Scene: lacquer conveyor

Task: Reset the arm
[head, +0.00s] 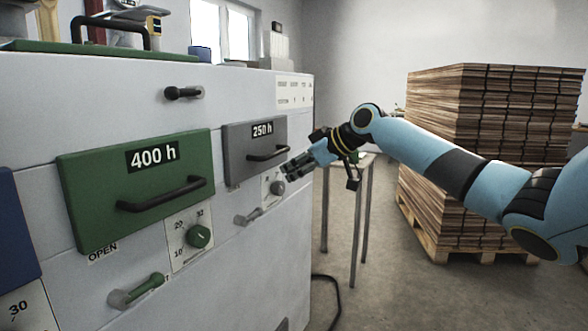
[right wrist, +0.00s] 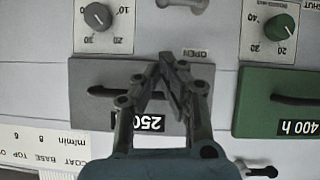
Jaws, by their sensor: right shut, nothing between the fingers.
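My right arm comes in from the right in the head view, with its blue and black links bent toward the machine. My right gripper (head: 290,172) is shut and empty, close in front of the grey 250 h drawer (head: 238,165) and its dial. In the right wrist view the shut fingers (right wrist: 168,62) point over the grey drawer (right wrist: 88,112), partly hiding its handle and label. I cannot tell if they touch it. The drawer looks shut. My left gripper is not in view.
The green 400 h drawer (head: 90,205), a green dial (head: 198,236) and a green lever (head: 137,290) are on the white machine front. A pallet of stacked boards (head: 455,160) stands at the right. A thin-legged table (head: 355,225) stands behind my gripper.

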